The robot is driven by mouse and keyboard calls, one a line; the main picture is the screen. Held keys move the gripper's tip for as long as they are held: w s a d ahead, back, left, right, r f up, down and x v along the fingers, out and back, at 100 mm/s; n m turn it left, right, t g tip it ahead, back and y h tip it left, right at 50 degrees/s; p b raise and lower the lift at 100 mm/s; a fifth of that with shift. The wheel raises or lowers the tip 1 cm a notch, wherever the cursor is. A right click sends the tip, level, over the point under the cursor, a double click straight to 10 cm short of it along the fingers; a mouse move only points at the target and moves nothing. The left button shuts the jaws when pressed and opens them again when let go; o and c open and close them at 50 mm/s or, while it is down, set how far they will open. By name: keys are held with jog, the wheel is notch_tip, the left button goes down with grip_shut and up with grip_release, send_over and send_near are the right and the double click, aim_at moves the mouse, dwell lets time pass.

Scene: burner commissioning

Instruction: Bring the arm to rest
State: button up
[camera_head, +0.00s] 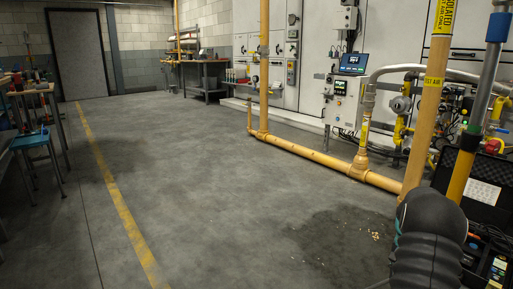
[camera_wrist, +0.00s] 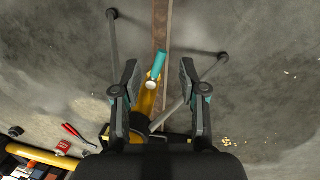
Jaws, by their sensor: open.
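My gripper (camera_wrist: 158,78) shows in the wrist view with its two dark fingers spread wide apart and nothing touching their inner faces. In the picture, a yellow post (camera_wrist: 148,100) with a teal part (camera_wrist: 159,66) at its end shows between the fingers. It appears to be beyond them, and its distance is hard to tell. In the head view, a dark ribbed part of my arm (camera_head: 428,240) stands at the lower right; my gripper is not seen there.
Yellow pipework (camera_head: 320,160) runs along the floor past a control box (camera_head: 345,100). An open black case (camera_head: 485,195) lies at the right. Red-handled tools (camera_wrist: 73,130) lie on the floor. A dark wet patch (camera_head: 340,235) lies ahead; the middle floor is clear. A workbench (camera_head: 40,95) stands left.

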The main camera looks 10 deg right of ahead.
jog(key=s+a+r+n+t+p, duration=0.2)
jog(key=s+a+r, duration=0.5)
jog(key=a+r, duration=0.5)
jog(key=s+a+r+n+t+p, duration=0.3)
jog(key=s+a+r+n+p, duration=0.2)
jog(key=a, duration=1.1)
jog(key=s+a+r+n+t+p, duration=0.2)
jog(key=s+a+r, duration=0.9)
jog(key=r, duration=0.7)
jog(key=a+n+p, duration=0.1)
jog(key=a+n, duration=0.1)
jog(key=a, duration=0.1)
jog(key=shift+a+r+n+t, duration=0.3)
jog(key=shift+a+r+t, duration=0.05)
jog(key=shift+a+t, duration=0.05)
jog(key=shift+a, duration=0.1)
